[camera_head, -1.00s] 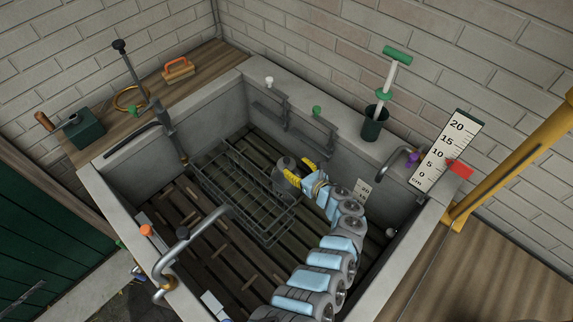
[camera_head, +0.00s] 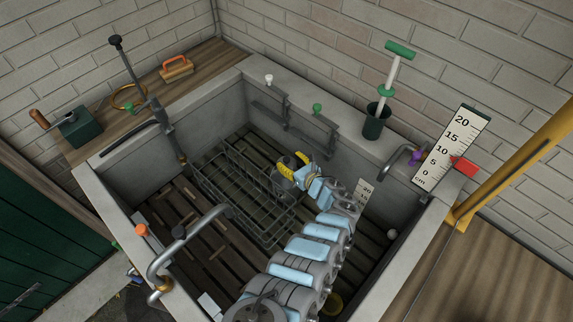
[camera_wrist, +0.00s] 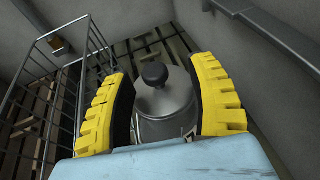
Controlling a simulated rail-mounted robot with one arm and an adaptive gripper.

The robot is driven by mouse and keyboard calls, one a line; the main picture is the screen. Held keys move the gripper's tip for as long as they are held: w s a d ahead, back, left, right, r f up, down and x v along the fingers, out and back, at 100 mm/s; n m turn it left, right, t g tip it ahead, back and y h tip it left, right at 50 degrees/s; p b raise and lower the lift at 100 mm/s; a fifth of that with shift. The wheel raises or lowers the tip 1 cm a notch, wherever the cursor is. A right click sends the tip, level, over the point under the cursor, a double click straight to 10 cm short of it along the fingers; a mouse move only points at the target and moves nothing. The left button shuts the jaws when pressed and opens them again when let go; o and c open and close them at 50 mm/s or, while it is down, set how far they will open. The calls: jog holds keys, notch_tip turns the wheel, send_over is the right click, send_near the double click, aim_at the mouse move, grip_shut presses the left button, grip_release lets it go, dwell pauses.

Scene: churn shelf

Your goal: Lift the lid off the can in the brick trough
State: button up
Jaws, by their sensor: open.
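The grey metal can (camera_wrist: 167,128) stands inside the trough, with its domed lid (camera_wrist: 165,97) on top. The lid has a round black knob (camera_wrist: 154,73). My gripper (camera_wrist: 168,82) is open, with one yellow-padded finger on either side of the lid; I cannot tell whether the fingers touch it. In the head view, my gripper (camera_head: 296,160) is low in the trough and the can (camera_head: 284,176) is partly hidden behind it. The trough (camera_head: 215,93) has grey walls and a dark slatted floor.
A wire basket (camera_head: 236,199) stands left of the can; it also shows in the wrist view (camera_wrist: 40,125). Brackets (camera_head: 292,121) hang on the back wall. A curved tap pipe (camera_head: 190,240) reaches over the front left rim. A measuring board (camera_head: 451,146) stands on the right rim.

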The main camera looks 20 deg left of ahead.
jog(key=shift+w+a+b, duration=0.25)
jog(key=shift+a+b, duration=0.35)
jog(key=shift+a, duration=0.1)
grip_shut()
